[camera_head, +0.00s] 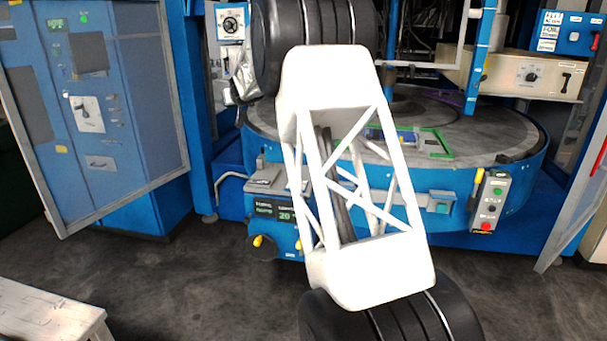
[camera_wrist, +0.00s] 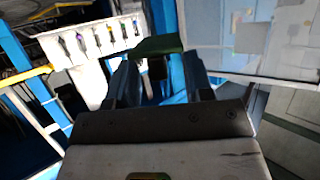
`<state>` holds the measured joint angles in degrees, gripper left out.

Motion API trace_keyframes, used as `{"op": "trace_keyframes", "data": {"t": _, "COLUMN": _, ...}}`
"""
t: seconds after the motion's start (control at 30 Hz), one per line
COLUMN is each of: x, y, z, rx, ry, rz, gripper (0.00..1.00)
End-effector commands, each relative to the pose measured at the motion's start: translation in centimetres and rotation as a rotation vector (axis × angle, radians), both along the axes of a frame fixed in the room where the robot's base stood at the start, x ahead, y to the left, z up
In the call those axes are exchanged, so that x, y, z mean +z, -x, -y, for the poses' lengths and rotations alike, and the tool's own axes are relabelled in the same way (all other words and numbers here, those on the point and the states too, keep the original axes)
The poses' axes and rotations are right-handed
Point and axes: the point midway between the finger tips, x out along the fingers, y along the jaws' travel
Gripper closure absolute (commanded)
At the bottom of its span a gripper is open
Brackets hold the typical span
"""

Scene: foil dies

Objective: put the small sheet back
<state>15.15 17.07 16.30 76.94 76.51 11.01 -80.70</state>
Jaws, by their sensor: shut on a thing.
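In the wrist view my gripper (camera_wrist: 157,82) has its two dark fingers on either side of a dark green piece (camera_wrist: 158,45), and is shut on it. The piece shows as a flat green face with a darker part below it; I cannot tell if it is the small sheet. In the head view my arm covers the middle, and the fingers and the held piece cannot be made out. A green-edged flat frame (camera_head: 436,154) lies on the round grey table (camera_head: 500,140), partly behind my arm. A purple flat thing (camera_head: 447,101) lies farther back on it.
A blue cabinet (camera_head: 130,110) stands at left. A small control box with buttons (camera_head: 490,203) hangs on the table's front rim, and a display box (camera_head: 275,222) is left of my arm. A white bench (camera_head: 45,312) is at lower left.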

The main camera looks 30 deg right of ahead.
Motion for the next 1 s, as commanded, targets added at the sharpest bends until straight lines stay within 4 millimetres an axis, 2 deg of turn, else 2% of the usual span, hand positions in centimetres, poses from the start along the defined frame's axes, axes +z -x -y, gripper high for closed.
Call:
{"op": "trace_keyframes", "data": {"t": 0.3, "x": 1.1, "y": 0.3, "z": 1.5, "rx": 0.038, "ry": 0.002, "rz": 0.000, "gripper": 0.79}}
{"op": "trace_keyframes", "data": {"t": 0.57, "x": 1.1, "y": 0.7, "z": 3.3, "rx": 0.082, "ry": 0.000, "rz": 0.000, "gripper": 0.79}}
{"op": "trace_keyframes", "data": {"t": 0.77, "x": 0.1, "y": 1.1, "z": 5.2, "rx": 0.122, "ry": 0.000, "rz": 0.000, "gripper": 0.79}}
{"op": "trace_keyframes", "data": {"t": 1.0, "x": -3.2, "y": 2.0, "z": 8.9, "rx": 0.184, "ry": -0.002, "rz": -0.003, "gripper": 0.79}}
